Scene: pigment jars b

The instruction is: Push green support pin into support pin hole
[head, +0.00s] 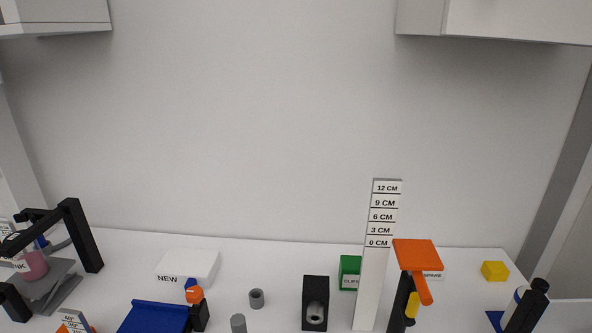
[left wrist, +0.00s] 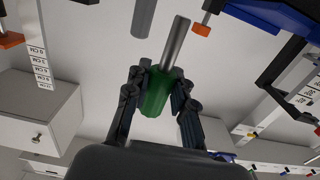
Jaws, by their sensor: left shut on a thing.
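The green support pin (left wrist: 157,92) shows in the left wrist view, with a green grip and a grey metal shaft (left wrist: 176,45) pointing away from my gripper. My left gripper (left wrist: 157,88) is shut around the green grip, one finger on each side. The shaft's tip is apart from the things near it, as far as I see. The support pin hole cannot be made out for sure in either view. Neither gripper shows in the head view, and my right gripper is in no view.
In the head view, a black block with a grey round opening (head: 316,287) stands near a white height scale (head: 371,290) and an orange-topped stand (head: 417,254). A green box (head: 349,266), white box (head: 194,263) and blue tray (head: 152,318) are around it.

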